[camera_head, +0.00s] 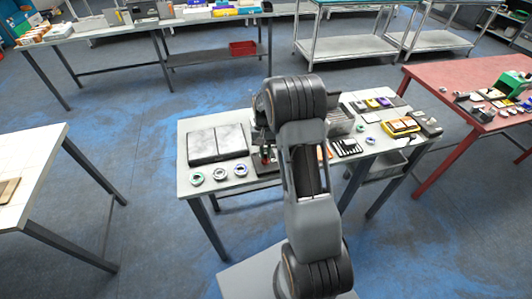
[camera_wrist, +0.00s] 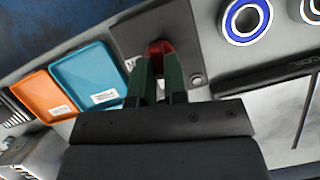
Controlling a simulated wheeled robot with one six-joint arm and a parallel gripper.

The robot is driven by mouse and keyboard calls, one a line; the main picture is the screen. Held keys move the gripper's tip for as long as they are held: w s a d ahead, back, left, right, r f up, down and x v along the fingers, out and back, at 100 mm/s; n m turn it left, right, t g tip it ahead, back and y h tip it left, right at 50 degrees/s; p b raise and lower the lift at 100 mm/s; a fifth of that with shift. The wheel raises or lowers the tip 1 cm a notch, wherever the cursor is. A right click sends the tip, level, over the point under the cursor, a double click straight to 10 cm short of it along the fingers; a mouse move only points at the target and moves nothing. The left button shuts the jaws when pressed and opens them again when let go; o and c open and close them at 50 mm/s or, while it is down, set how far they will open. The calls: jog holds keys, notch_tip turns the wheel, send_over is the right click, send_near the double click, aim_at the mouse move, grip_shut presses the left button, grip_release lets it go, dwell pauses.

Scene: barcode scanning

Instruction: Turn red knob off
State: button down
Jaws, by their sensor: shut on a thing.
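The red knob (camera_wrist: 160,47) sits on a dark grey plate (camera_wrist: 185,22) in the wrist view. My gripper (camera_wrist: 159,66) has its two green fingers closed around the knob, with the red part showing between and just beyond the fingertips. In the head view my arm hides most of the plate, and the gripper shows only as dark green fingers (camera_head: 265,156) at the table's middle. The knob's turn angle cannot be told.
An orange tray (camera_wrist: 42,95) and a blue tray (camera_wrist: 90,75) lie left of the plate. A blue-ringed roll (camera_wrist: 246,18) lies to the right. A large grey flat case (camera_head: 217,144) lies on the table's left. Several items crowd the table's right.

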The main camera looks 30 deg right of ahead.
jog(key=shift+w+a+n+h, duration=0.1)
jog(key=shift+n+h, duration=0.3)
jog(key=shift+n, duration=0.6)
jog(key=c, duration=1.2)
grip_release()
jog(key=shift+o, duration=0.2)
jog(key=a+b+v, duration=0.1)
jog(key=v, duration=1.2)
jog(key=shift+w+d+r, duration=0.25)
jog(key=shift+d+r, duration=0.1)
